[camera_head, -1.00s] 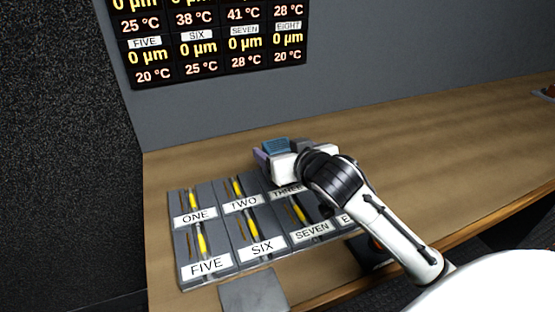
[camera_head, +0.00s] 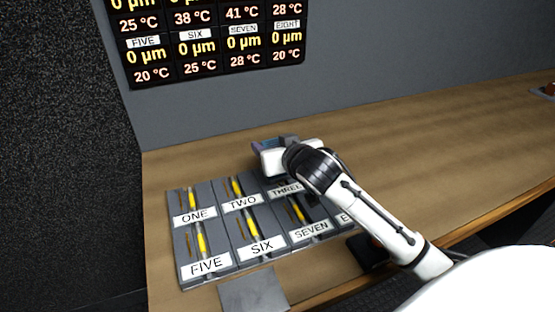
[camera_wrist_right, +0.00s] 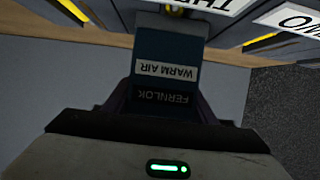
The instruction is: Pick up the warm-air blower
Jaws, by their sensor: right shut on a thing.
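The warm-air blower (camera_wrist_right: 168,70) is a dark blue block with a white "WARM AIR" label and the word "FERNLOK", seen in the right wrist view. In the head view only a small blue part of the blower (camera_head: 266,144) shows, behind my right gripper. My right gripper (camera_head: 272,148) is shut on the blower, with its purple-grey fingers on either side of it. Its hand hides most of the blower, and I cannot tell whether the blower touches the surface below. My left gripper is not in view.
A grey panel of numbered slots (camera_head: 232,262) with yellow strips and labels lies on the wooden desk (camera_head: 430,150), just in front of the right gripper. A temperature display (camera_head: 210,45) hangs on the wall behind.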

